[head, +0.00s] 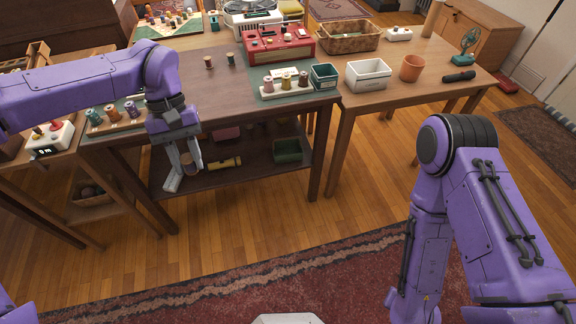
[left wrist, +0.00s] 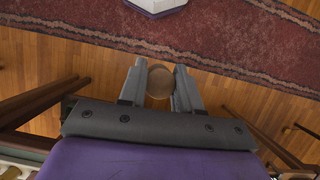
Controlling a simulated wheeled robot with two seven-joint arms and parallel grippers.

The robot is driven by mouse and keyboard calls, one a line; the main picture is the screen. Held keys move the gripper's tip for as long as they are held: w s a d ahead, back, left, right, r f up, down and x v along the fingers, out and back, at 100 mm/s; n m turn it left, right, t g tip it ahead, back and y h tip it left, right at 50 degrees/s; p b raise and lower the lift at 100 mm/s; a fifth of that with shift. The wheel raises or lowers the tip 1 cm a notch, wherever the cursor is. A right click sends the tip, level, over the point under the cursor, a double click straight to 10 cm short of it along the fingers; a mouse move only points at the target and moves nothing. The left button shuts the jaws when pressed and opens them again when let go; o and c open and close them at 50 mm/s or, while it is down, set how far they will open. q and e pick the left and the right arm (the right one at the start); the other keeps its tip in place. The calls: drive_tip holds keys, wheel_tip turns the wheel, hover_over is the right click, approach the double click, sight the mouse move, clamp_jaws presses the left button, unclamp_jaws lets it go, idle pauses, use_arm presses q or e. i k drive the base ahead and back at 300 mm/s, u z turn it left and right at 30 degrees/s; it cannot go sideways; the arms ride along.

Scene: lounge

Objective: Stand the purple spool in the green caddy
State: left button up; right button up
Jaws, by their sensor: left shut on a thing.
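My left gripper (head: 184,183) hangs in front of the dark table's front edge, below its top, fingers down. It is shut on a small spool (head: 194,163), whose round brown end shows between the fingers in the left wrist view (left wrist: 159,82). Its thread colour is mostly hidden by the fingers. A small dark teal-green open box (head: 324,75) stands on the table's right end, and a dark green bin (head: 288,150) is on the lower shelf; I cannot tell which is the caddy. Both are apart from the gripper. My right arm shows at right, its gripper out of view.
A white rack of spools (head: 286,92) and a red case (head: 280,48) stand near the teal box. A white bin (head: 368,75) and a terracotta pot (head: 412,67) are on the right table. Two loose spools stand on the dark table, whose front middle is clear.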

sight(282, 160)
drive_tip(key=z, duration=0.05)
drive_tip(key=k, duration=0.1)
drive_tip(key=z, duration=2)
drive_tip(key=i, duration=1.7)
drive_tip(key=u, duration=2.05)
